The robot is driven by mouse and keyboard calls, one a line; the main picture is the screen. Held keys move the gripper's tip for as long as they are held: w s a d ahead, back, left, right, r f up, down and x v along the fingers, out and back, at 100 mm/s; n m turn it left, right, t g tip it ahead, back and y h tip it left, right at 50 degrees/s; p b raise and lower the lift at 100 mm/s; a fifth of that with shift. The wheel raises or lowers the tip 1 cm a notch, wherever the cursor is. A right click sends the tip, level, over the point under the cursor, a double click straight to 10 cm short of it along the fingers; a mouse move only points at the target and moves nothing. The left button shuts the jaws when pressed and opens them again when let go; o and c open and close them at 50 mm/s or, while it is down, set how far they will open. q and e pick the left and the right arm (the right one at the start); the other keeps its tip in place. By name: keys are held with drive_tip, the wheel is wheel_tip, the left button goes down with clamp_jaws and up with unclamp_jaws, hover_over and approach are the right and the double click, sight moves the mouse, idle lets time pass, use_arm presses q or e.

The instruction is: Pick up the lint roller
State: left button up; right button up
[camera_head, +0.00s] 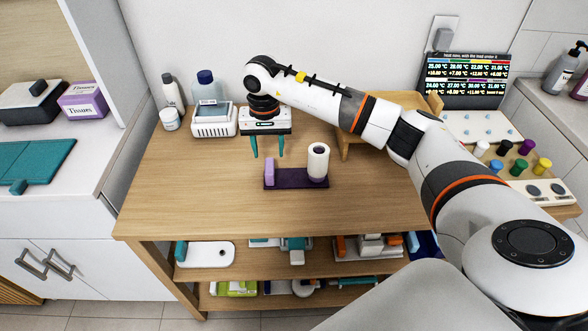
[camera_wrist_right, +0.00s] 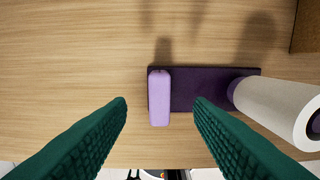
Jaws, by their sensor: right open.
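A white roll with a purple core (camera_head: 318,162), which looks like the lint roller, stands upright at the right end of a dark purple base (camera_head: 297,180) on the wooden table. In the right wrist view the roll (camera_wrist_right: 280,105) is at the right, outside my fingers. A light purple upright block (camera_head: 269,172) stands at the base's left end. My right gripper (camera_head: 268,150) is open, with green fingers pointing down, above and behind the block. In the right wrist view the block (camera_wrist_right: 159,98) shows between the fingertips, apart from both. My left gripper is out of view.
A white basket (camera_head: 214,125), a small white jar (camera_head: 170,119) and bottles stand at the table's back left. A wooden stand (camera_head: 344,148) is behind the roll, under my right arm. The table's front left is clear. Shelves below hold several items.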

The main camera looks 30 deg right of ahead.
sight(269, 165)
drive_tip(key=shift+f, duration=0.6)
drive_tip(key=shift+w+f, duration=0.15)
drive_tip(key=shift+f, duration=0.1)
drive_tip(key=f, duration=0.2)
drive_tip(key=s+f+p, duration=0.1)
drive_tip(key=f, duration=0.1)
drive_tip(key=shift+a+f, duration=0.15)
drive_tip(key=shift+a, duration=0.05)
drive_tip(key=shift+w+f, duration=0.1)
drive_tip(key=shift+f, duration=0.35)
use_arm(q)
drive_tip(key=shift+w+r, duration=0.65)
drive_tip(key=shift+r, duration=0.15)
use_arm(e)
clamp_jaws()
